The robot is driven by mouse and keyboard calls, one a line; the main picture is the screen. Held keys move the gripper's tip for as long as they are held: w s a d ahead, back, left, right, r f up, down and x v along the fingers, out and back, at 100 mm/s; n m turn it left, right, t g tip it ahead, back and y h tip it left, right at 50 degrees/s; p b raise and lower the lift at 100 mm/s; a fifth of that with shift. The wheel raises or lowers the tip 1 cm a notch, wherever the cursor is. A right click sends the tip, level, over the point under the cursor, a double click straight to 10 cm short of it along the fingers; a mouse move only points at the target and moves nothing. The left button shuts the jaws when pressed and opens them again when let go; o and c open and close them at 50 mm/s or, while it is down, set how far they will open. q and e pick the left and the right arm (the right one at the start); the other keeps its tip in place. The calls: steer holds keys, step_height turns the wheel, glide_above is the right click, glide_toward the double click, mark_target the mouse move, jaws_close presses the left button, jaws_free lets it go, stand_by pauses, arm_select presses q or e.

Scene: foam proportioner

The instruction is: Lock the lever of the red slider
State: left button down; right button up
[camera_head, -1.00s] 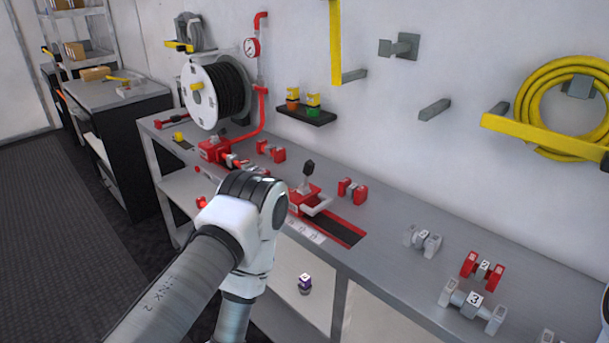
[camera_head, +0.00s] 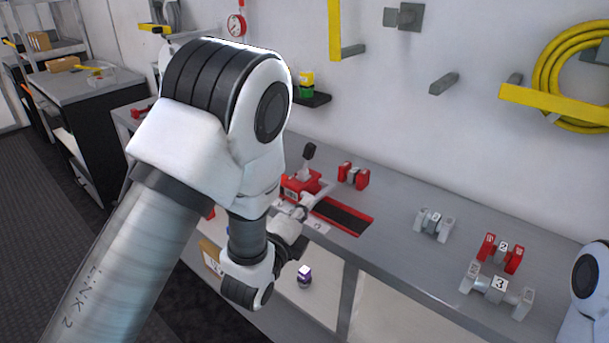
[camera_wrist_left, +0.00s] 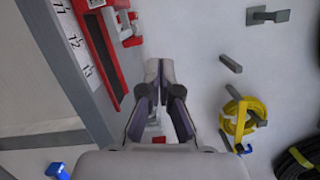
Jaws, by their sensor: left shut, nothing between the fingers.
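The red slider (camera_head: 298,185) sits on a black rail with a red frame (camera_head: 343,215) set into the grey bench. A lever with a black knob (camera_head: 309,151) stands upright on it. My left gripper (camera_head: 306,203) is in front of the slider, its fingers over the bench's front part; the arm hides much around it. In the left wrist view the fingers (camera_wrist_left: 157,68) are shut and empty. The slider's red body (camera_wrist_left: 100,8) shows at the top there, with a pale grey part (camera_wrist_left: 132,25) beside it, apart from the fingertips. My right gripper is out of view.
A red fitting (camera_head: 353,175) stands behind the rail. Grey and red couplings, marked 2 (camera_head: 503,246) and 3 (camera_head: 498,284), lie at the right. A number strip (camera_wrist_left: 72,45) runs along the rail. A small purple object (camera_head: 304,276) sits on the lower shelf.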

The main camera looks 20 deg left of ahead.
mark_target(308, 160)
arm_select(q)
steer(key=w+a+r+p, duration=0.2)
steer(key=w+r+p, duration=0.1)
steer(key=w, duration=0.8)
steer(key=shift+w+r, duration=0.2)
steer(key=shift+r, duration=0.15)
steer(key=shift+d, duration=0.1)
